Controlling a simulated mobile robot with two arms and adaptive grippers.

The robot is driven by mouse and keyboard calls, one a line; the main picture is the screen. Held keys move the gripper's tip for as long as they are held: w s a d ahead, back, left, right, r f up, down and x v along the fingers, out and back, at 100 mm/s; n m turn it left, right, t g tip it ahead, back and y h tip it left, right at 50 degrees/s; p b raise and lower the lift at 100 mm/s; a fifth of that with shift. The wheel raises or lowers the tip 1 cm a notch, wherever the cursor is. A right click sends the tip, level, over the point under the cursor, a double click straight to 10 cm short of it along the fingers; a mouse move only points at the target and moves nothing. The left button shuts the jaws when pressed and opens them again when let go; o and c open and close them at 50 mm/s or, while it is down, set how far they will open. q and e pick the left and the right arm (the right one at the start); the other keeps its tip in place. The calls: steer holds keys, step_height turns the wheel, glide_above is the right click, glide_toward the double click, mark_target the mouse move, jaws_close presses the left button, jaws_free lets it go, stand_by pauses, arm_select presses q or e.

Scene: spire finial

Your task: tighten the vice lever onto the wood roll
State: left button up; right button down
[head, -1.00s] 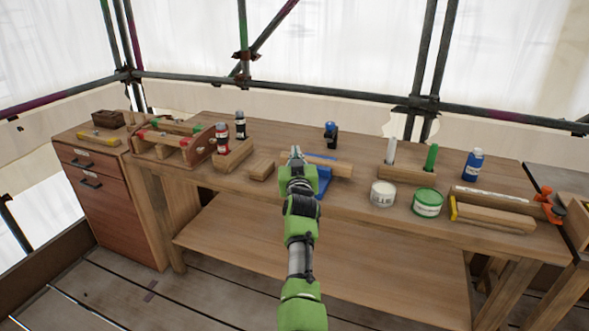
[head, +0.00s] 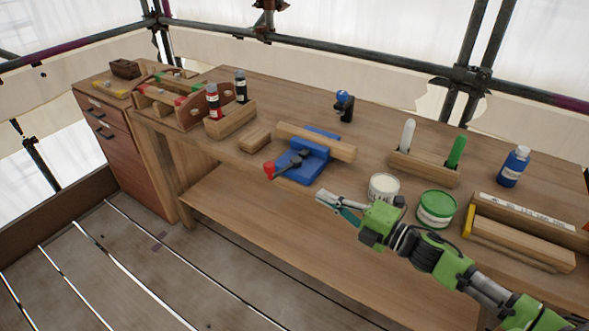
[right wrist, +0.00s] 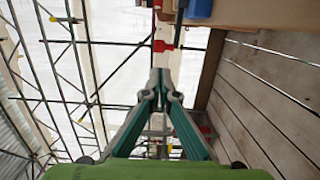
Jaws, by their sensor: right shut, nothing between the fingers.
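The blue vice (head: 302,166) sits near the front edge of the bench, with a pale wood roll (head: 325,145) lying across it. The vice lever (head: 286,164) is dark with a red knob (head: 269,170) that points toward the front left. My right gripper (head: 322,199) is shut and empty, in front of the bench edge, to the right of the knob and apart from it. In the right wrist view its fingertips (right wrist: 161,84) are together, with a red part beyond them and a bit of blue at the top edge. My left gripper is out of view.
A white can (head: 384,187) and a green can (head: 436,208) stand close behind my right arm. A small wood block (head: 255,139) lies left of the vice. A rack with red and black bottles (head: 229,122) stands further left. The bench front left of my gripper is clear.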

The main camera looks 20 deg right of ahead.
steer(key=b, duration=0.2)
glide_toward(273, 171)
steer(key=x, duration=0.6)
steer(key=shift+w, duration=0.35)
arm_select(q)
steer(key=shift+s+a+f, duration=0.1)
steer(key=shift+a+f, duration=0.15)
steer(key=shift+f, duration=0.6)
arm_select(e)
steer(key=shift+w+a, duration=0.15)
steer(key=shift+a, duration=0.05)
arm_select(q)
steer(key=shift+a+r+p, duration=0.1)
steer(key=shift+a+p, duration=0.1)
steer(key=shift+p, duration=0.15)
arm_select(e)
steer(key=shift+w+a, duration=0.45)
steer(key=shift+s, duration=0.1)
